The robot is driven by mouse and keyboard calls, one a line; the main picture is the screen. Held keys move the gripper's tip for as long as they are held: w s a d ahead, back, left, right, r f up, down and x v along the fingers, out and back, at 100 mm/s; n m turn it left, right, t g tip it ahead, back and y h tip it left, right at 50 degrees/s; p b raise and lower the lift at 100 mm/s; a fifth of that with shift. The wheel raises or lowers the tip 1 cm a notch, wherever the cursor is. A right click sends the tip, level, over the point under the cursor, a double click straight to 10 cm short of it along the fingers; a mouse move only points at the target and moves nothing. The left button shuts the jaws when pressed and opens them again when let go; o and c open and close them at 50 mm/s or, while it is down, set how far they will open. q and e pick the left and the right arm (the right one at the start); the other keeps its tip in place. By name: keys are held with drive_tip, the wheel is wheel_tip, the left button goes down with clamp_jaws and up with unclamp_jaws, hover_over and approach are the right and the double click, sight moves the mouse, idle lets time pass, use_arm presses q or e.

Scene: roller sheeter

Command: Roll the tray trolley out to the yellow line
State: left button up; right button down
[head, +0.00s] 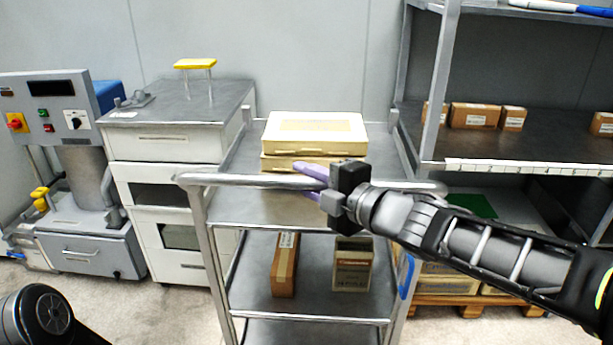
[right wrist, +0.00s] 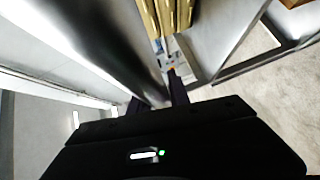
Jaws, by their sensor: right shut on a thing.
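The tray trolley (head: 255,210) is a grey metal cart with shelves and a tubular push handle (head: 235,181) across its near side. My right gripper (head: 312,182) is shut on this handle, right of its middle. In the right wrist view the handle (right wrist: 105,45) runs diagonally to between the fingers (right wrist: 158,103). Cream trays (head: 315,133) are stacked on the top shelf, partly behind my gripper. A brown carton (head: 285,265) and a pale box (head: 352,265) stand on the shelf below. The yellow line is not in view. My left gripper is not in view.
A grey drawer cabinet (head: 180,150) stands close left of the trolley, with a control machine (head: 60,125) further left. A metal rack (head: 443,75) with cartons (head: 475,115) stands close on the right. A wooden pallet (head: 470,302) lies beneath it. Bare floor (head: 165,315) shows at front left.

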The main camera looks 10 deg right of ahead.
sight(324, 185)
drive_tip(key=shift+s+f, duration=0.1)
drive_tip(key=c, duration=1.2)
unclamp_jaws()
drive_tip(key=shift+c, duration=0.2)
drive_tip(key=shift+s+d+r+p, duration=0.3)
drive_tip(key=shift+s+d, duration=0.05)
drive_tip(key=shift+s, duration=0.1)
drive_tip(key=p+v, duration=0.2)
drive_tip(key=v, duration=0.4)
drive_tip(key=shift+s+d+f, duration=0.1)
drive_tip(key=shift+s+d, duration=0.05)
drive_tip(key=shift+s, duration=0.15)
